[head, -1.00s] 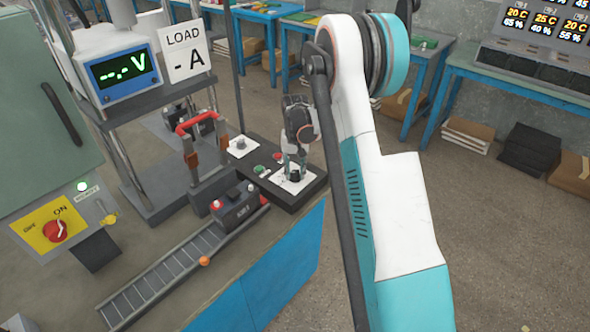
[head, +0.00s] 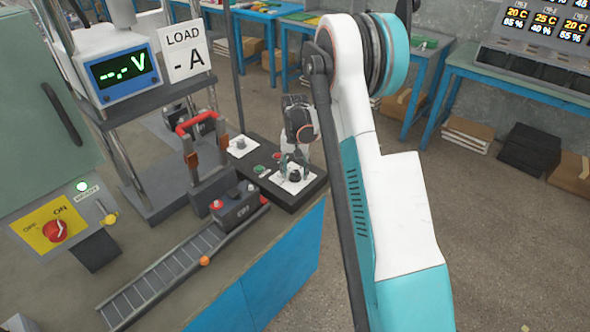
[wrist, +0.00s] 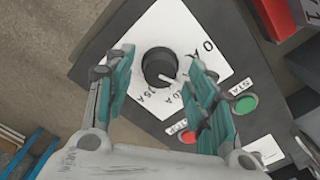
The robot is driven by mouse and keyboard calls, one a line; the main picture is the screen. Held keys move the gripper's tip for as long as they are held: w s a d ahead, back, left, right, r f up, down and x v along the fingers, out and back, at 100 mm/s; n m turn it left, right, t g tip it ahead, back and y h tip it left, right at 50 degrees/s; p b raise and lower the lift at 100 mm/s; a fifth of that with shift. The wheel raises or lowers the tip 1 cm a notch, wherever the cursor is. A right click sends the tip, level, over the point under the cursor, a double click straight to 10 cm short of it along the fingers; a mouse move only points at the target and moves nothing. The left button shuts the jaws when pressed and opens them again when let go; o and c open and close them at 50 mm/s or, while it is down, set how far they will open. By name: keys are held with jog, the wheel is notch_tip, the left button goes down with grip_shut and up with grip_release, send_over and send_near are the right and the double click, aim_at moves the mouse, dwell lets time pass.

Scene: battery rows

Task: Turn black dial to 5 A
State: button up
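The black dial (wrist: 158,67) sits on a white plate (wrist: 152,32) on a dark control box; it also shows in the head view (head: 294,176). In the wrist view its pale pointer mark points to the lower right. A 0 A label is at the upper right of the plate, and other labels are partly readable below the dial. A 5 A label is not readable; the right finger hides part of the plate. My gripper (wrist: 160,90) is open above the dial, fingers apart on either side, apparently not touching it. It also shows in the head view (head: 293,160).
A green button (wrist: 244,105) and a red button (wrist: 188,137) lie near the right finger. A second dial (head: 241,143) sits farther back on the box. A battery (head: 235,206) stands on the roller track (head: 160,277). The voltmeter (head: 122,73) shows dashes.

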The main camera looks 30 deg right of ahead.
aim_at(295, 172)
jog(key=shift+r, duration=0.1)
notch_tip(295, 172, up, 12)
dwell(0.6)
dwell(0.4)
